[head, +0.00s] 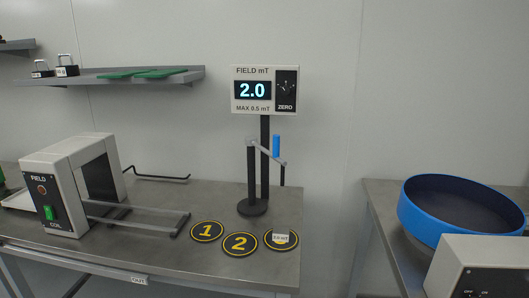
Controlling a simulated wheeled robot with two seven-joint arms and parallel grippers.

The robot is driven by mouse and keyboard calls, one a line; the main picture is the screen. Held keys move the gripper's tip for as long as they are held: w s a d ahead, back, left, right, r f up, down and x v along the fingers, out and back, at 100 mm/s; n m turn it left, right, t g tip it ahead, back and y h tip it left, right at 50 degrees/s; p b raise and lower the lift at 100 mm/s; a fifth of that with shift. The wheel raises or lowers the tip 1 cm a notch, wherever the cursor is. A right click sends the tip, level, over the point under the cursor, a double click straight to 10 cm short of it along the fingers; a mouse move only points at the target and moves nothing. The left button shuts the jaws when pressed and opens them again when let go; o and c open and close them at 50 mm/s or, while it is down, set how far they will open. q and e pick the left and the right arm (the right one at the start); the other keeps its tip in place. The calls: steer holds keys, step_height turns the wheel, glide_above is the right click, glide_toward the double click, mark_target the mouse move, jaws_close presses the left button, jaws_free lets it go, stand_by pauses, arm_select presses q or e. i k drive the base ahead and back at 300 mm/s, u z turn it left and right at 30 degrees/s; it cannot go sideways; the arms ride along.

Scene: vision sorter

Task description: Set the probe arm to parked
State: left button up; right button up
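The probe arm (267,151) is a grey bar on top of a black post with a round base (252,207). A blue upright handle (276,146) stands on the bar. The bar points to the right and slopes slightly down, and a dark probe hangs from its far end. Below that end, a small white tagged piece (281,238) lies on the right-hand black and yellow disc (281,247). The field meter (265,89) behind reads 2.0, with "MAX 0.5 mT" printed below. Neither of my grippers is in view.
A field coil box (72,186) with a green switch and a rail frame stands at the left of the table. Discs marked 1 (207,231) and 2 (240,243) lie near the front edge. A blue bowl (460,208) and a grey box (478,270) are on the right table, across a gap.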

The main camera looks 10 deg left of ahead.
mark_target(266, 152)
steer(key=u, duration=3.1)
steer(key=k, duration=2.4)
steer(key=z, duration=1.55)
steer(key=i, duration=0.5)
steer(key=u, duration=0.05)
